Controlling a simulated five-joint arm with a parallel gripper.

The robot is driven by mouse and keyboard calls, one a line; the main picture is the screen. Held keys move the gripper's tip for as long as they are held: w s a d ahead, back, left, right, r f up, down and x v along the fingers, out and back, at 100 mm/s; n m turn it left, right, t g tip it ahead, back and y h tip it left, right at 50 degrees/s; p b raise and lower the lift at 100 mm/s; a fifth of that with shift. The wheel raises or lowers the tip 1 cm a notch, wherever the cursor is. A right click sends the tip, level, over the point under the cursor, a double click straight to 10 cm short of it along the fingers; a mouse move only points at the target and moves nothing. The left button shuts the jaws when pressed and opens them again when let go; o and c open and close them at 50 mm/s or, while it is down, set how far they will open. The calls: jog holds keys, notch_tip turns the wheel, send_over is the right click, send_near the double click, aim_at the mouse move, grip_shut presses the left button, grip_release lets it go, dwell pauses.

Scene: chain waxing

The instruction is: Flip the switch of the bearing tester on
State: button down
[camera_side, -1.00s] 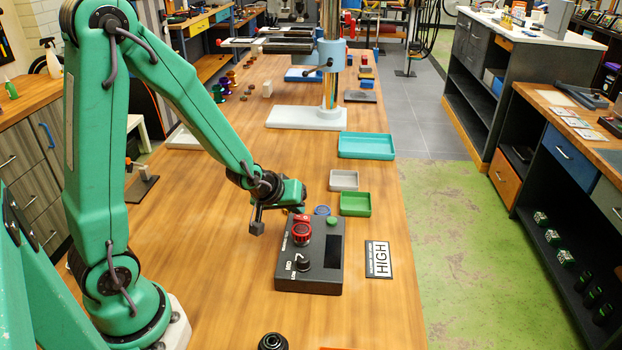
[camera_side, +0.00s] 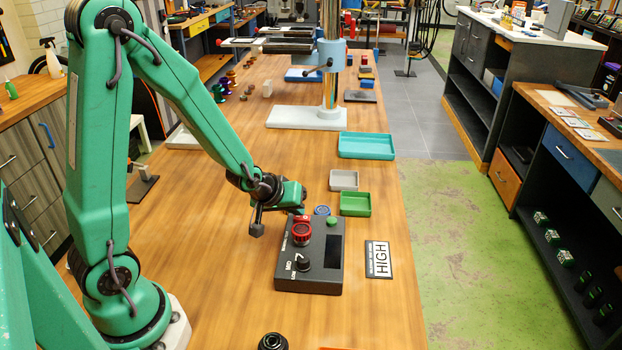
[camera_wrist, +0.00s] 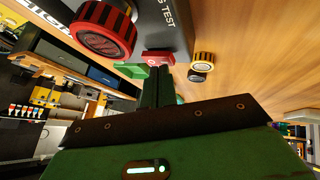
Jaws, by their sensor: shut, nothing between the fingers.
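The bearing tester (camera_side: 322,279) is a dark grey box on the wooden bench, with a red knob (camera_side: 302,235), a black dial (camera_side: 302,263), a green button (camera_side: 332,221) and a dark screen. A small red switch (camera_wrist: 158,57) shows in the wrist view, beside the large red-and-black knob (camera_wrist: 103,30). My gripper (camera_wrist: 160,72) is shut and empty, its fingertips right at the switch; I cannot tell whether they touch. In the side view my gripper (camera_side: 301,209) is at the tester's far left end. The switch's position cannot be made out.
A card reading HIGH (camera_side: 378,260) lies right of the tester. Green (camera_side: 355,213), grey (camera_side: 344,189) and teal (camera_side: 367,155) trays are behind it. A black round part (camera_side: 272,341) is in front. The bench to the left is mostly clear.

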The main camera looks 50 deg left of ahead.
aim_at(300, 219)
jog(key=shift+r, duration=0.1)
dwell(0.6)
jog(key=shift+w+d+r, duration=0.1)
jog(key=shift+r, duration=0.45)
jog(key=shift+w+d+r, duration=0.15)
jog(key=shift+r, duration=1.1)
jog(key=shift+w+d+r, duration=0.15)
jog(key=shift+r, duration=1.05)
jog(key=shift+r, duration=0.1)
jog(key=s+d+r+m+g, duration=0.1)
jog(key=s+r+m, duration=0.3)
jog(key=s, duration=0.5)
jog(key=s+d+r+m+g+h, duration=0.1)
jog(key=s+d+r+m, duration=0.2)
jog(key=s+r, duration=0.5)
jog(key=shift+s+r+m, duration=0.15)
jog(key=shift+s+m, duration=0.25)
jog(key=shift+s, duration=0.15)
